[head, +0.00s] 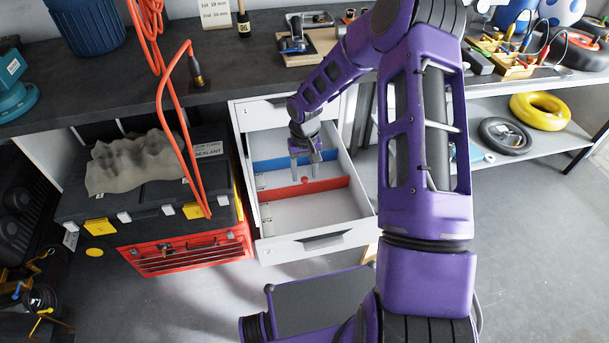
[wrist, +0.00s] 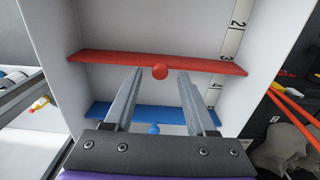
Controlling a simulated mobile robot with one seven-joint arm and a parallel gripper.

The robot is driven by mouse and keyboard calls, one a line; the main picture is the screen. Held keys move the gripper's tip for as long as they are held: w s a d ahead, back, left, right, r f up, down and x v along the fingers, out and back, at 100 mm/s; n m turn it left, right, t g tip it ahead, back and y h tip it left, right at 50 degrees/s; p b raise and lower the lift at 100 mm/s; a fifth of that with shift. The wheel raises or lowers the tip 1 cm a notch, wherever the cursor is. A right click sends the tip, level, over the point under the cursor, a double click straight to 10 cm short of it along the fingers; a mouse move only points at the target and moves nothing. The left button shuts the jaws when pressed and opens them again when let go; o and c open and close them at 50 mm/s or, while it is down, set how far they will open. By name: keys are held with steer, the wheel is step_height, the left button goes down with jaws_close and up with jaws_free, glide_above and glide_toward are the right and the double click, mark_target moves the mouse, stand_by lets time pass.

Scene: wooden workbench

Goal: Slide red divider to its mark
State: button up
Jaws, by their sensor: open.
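The red divider (head: 330,185) spans the open white drawer (head: 300,213), in front of the blue divider (head: 268,165). In the wrist view the red divider (wrist: 105,59) has a round red knob (wrist: 159,72) at its middle. My gripper (head: 304,178) points down into the drawer, open. In the wrist view its fingertips (wrist: 160,74) stand either side of the knob, with gaps showing; whether their height matches it I cannot tell.
The drawer walls enclose my gripper on both sides. The workbench top (head: 130,83) overhangs behind. A black toolbox (head: 150,207) and a red tool chest (head: 187,252) stand left of the drawer; an orange cable (head: 180,125) hangs there. The drawer's front section is empty.

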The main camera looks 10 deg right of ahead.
steer(key=shift+f, duration=0.65)
jaws_close()
stand_by(1.0)
